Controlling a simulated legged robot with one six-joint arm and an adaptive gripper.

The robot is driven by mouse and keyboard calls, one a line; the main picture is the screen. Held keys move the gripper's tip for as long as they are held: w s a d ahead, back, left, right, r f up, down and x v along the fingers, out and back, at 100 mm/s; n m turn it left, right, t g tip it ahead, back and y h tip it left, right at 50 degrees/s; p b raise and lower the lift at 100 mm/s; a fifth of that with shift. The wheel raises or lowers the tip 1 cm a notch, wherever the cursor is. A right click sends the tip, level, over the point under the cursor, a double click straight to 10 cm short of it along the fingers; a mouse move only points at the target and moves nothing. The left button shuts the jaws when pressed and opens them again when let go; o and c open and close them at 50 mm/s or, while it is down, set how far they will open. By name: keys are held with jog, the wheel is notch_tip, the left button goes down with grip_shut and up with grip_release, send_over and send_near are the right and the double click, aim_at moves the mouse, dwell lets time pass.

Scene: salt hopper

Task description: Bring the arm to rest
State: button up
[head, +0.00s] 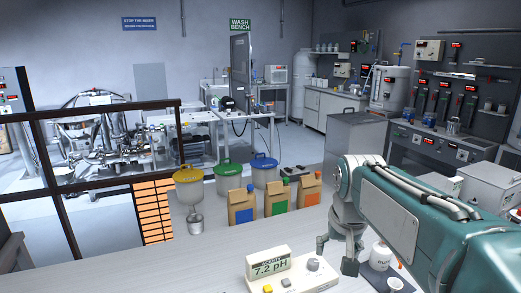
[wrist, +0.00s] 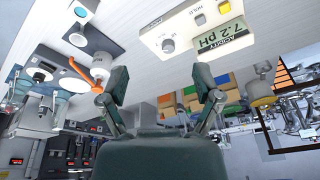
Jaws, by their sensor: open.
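My arm (head: 415,215) reaches in from the right of the head view, bent, with its wrist hanging down over the pale bench. My gripper (head: 337,254) is above the bench, just right of the pH meter (head: 270,268), which reads 7.2 pH. In the wrist view my gripper (wrist: 164,95) has its two dark fingers spread apart with nothing between them. The meter also shows in the wrist view (wrist: 195,25), upside down beyond the fingers. The head view does not clearly show whether the fingers touch anything.
A white labelled container (head: 380,257) stands on the bench close right of my gripper. Paper bags (head: 242,207) and lidded buckets (head: 228,178) stand beyond the bench. The bench left of the meter is clear.

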jog(key=s+f+n+t, duration=0.1)
jog(key=s+f, duration=0.1)
jog(key=s, duration=0.7)
jog(key=s+f+t, duration=0.1)
jog(key=s+f, duration=0.2)
jog(key=s, duration=0.5)
jog(key=shift+s+f+n+t, duration=0.35)
jog(key=shift+s+n+t, duration=0.05)
